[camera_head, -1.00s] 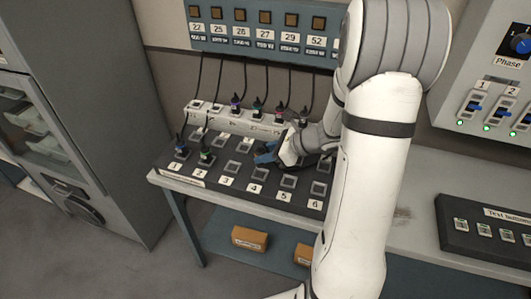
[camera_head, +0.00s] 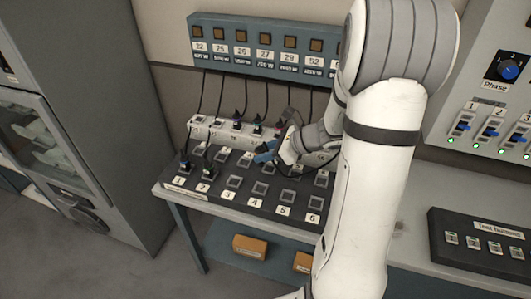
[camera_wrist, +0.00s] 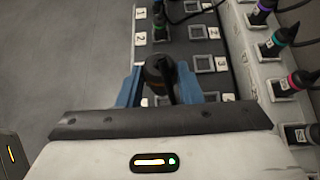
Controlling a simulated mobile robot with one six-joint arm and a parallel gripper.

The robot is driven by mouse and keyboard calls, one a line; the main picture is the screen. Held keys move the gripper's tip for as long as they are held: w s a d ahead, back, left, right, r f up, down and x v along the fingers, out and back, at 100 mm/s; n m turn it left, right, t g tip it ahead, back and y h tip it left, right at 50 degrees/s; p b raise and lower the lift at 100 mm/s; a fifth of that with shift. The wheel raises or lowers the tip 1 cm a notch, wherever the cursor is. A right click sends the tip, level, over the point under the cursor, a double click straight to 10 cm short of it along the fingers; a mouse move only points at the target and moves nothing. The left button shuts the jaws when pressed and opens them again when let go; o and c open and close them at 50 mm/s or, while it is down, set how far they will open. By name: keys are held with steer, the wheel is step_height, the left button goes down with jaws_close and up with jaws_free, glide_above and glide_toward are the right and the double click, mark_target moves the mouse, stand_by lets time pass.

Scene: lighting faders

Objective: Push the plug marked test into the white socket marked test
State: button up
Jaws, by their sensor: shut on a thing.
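My gripper (camera_head: 266,156) has blue fingers and is above the dark socket panel. In the wrist view its fingers (camera_wrist: 160,86) are shut on a black plug (camera_wrist: 158,72), with a dark cable beside it. No test marking on this plug is readable. The white socket strip (camera_head: 226,134) runs along the back of the panel; in the wrist view it is at the right (camera_wrist: 240,45). I cannot read which white socket is marked test. The held plug is apart from the strip. My arm hides the strip's right end in the head view.
The dark panel (camera_head: 217,188) has numbered square sockets, with plugs standing in sockets 1 (camera_head: 185,164) and 2 (camera_head: 207,168). Several banded plugs with hanging cables stand along the white strip. A blue-grey box with numbered labels (camera_head: 262,60) hangs behind. A button box (camera_head: 480,262) lies at the right.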

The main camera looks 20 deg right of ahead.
steer(key=shift+r, duration=0.5)
steer(key=shift+f, duration=0.1)
steer(key=w+d+p, duration=0.3)
steer(key=d+p, duration=0.3)
steer(key=d, duration=2.7)
steer(key=shift+w, duration=0.15)
steer(key=shift+f, duration=0.1)
steer(key=shift+f+b, duration=1.2)
steer(key=shift+f, duration=0.95)
steer(key=shift+f, duration=0.1)
steer(key=shift+f+b, duration=0.65)
steer(key=shift+f, duration=0.35)
